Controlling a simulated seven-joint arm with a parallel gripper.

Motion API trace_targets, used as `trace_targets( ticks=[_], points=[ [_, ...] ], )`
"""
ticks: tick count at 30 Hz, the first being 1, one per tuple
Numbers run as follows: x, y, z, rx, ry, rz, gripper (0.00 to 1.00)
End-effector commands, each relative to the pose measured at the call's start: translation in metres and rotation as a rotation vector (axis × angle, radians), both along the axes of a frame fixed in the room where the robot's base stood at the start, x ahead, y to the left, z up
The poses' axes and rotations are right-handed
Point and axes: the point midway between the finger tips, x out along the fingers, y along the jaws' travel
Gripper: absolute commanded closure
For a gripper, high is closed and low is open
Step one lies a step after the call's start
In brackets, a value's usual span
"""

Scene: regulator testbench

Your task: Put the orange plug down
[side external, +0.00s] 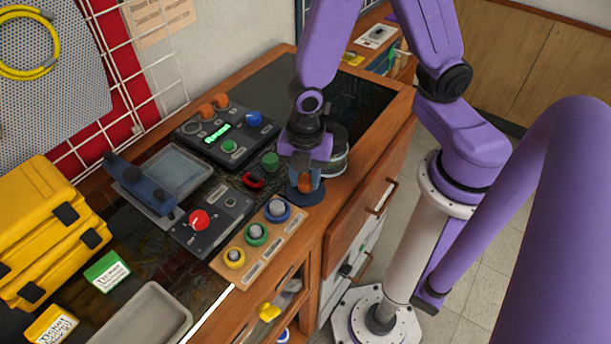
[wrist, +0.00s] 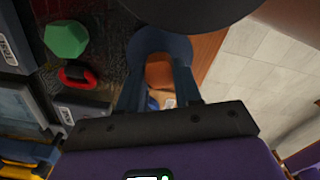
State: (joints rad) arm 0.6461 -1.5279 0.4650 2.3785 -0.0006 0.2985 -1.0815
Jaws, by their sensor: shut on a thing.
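The orange plug (side external: 305,184) is held between the fingers of my gripper (side external: 305,178), low over the right front edge of the bench. In the wrist view the orange plug (wrist: 159,72) shows between the two blue fingers of my gripper (wrist: 158,85). A dark blue round piece (side external: 304,198) lies directly under the plug; it also shows around the plug in the wrist view (wrist: 158,38). The fingers hide much of the plug, and I cannot tell whether its lower end touches the round piece.
A wooden board (side external: 258,238) with blue, green and yellow ringed sockets lies just left of my gripper. A green knob (side external: 270,161) and a red-and-black part (side external: 253,180) are close by. A round metal container (side external: 335,155) stands behind. A panel with a red knob (side external: 207,222) is farther left.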

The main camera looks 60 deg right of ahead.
Motion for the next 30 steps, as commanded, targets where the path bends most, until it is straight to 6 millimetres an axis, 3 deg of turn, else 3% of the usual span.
trace_targets(
  ticks=[15,16,18,30],
  points=[
    [-0.0005,-0.0002,-0.0092,-0.001,0.001,0.000,0.95],
    [-0.0004,-0.0002,-0.0087,0.000,0.000,0.000,0.56],
    [-0.0003,-0.0001,-0.0086,0.000,0.000,0.000,0.41],
    [0.0003,0.0005,-0.0031,0.003,-0.002,-0.001,0.41]
  ],
)
